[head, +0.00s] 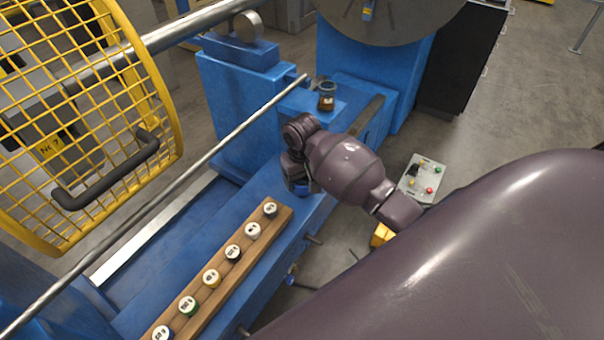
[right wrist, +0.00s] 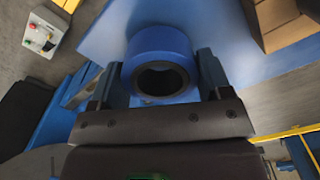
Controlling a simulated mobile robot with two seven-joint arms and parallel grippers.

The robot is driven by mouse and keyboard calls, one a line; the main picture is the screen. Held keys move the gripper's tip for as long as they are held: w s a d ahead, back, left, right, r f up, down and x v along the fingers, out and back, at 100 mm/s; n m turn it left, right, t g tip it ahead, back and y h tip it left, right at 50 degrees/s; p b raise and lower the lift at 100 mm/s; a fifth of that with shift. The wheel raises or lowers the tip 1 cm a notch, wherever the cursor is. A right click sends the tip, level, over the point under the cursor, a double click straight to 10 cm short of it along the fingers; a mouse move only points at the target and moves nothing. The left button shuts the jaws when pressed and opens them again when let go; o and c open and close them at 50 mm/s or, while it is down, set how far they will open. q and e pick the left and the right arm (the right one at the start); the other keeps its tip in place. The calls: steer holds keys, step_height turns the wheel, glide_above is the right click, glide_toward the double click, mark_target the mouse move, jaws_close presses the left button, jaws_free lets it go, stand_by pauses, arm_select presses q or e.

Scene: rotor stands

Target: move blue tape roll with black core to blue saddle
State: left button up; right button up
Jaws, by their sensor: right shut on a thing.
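The blue tape roll with a black core (right wrist: 158,40) is between the two fingers of my right gripper (right wrist: 160,66) in the right wrist view, its dark round hole facing the camera. In the head view a blue bit of the roll (head: 300,188) shows under my right gripper (head: 297,178), over the blue machine bed. The right gripper is shut on the roll. Whether the roll touches the surface below cannot be told. Several blue machine blocks show, one with a flat top (head: 299,103) behind the gripper; I cannot tell for sure which is the blue saddle. My left gripper is out of view.
A wooden rack (head: 222,262) with several labelled jars lies on the bed, left of the gripper. A brown jar (head: 327,102) stands behind it. A steel rod (head: 215,152) crosses the bed near a yellow mesh guard (head: 90,95). A control box (head: 423,177) is at right.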

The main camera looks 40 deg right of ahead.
steer(key=shift+f, duration=0.1)
steer(key=o, duration=0.9)
steer(key=shift+r, duration=4)
